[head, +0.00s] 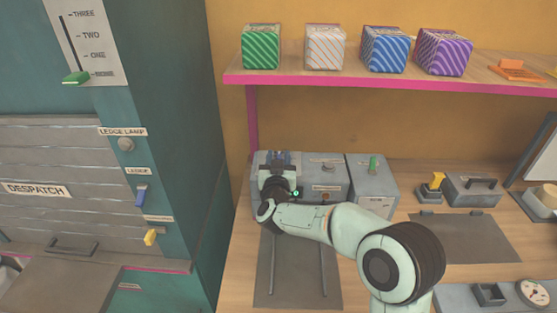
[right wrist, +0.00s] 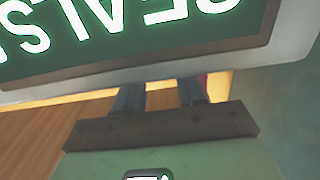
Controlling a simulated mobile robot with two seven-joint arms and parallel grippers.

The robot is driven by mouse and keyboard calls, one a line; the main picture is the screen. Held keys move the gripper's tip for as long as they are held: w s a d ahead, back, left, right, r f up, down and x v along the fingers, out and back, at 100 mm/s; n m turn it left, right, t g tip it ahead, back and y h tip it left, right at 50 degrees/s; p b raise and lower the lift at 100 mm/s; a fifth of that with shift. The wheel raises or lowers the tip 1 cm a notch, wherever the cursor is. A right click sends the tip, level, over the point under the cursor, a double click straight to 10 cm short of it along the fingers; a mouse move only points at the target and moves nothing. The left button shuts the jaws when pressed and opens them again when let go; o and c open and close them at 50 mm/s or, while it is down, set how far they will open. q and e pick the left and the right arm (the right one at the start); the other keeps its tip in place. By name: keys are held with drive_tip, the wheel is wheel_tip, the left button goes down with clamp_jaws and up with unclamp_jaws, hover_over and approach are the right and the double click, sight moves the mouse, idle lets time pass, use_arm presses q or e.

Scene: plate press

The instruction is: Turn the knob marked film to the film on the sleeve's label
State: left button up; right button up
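A grey machine box (head: 328,179) stands at the back of the bench. A small round knob (head: 328,167) shows on it, above a small label too small to read, so I cannot tell whether it is the film knob. I cannot make out a sleeve or its label. My right gripper (head: 280,158) is at the left part of this box, and its arm hides some of the front. In the right wrist view its two fingers (right wrist: 160,96) stand apart with nothing seen between them. A green sign (right wrist: 140,35) with cropped white letters is beyond them. My left gripper is not in view.
A second grey box (head: 373,190) with a green lever stands to the right. Several striped cartons (head: 325,47) are on the pink-edged shelf (head: 390,84) above. A teal cabinet (head: 170,180) with switches is on the left. A dark mat (head: 465,238) lies bare at right.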

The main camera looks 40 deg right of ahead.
drive_tip(key=shift+f, duration=0.1)
drive_tip(key=shift+s+a, duration=0.3)
drive_tip(key=shift+s, duration=0.05)
drive_tip(key=b+v, duration=0.1)
drive_tip(key=v, duration=1.1)
drive_tip(key=shift+s, duration=0.2)
drive_tip(key=shift+a, duration=0.2)
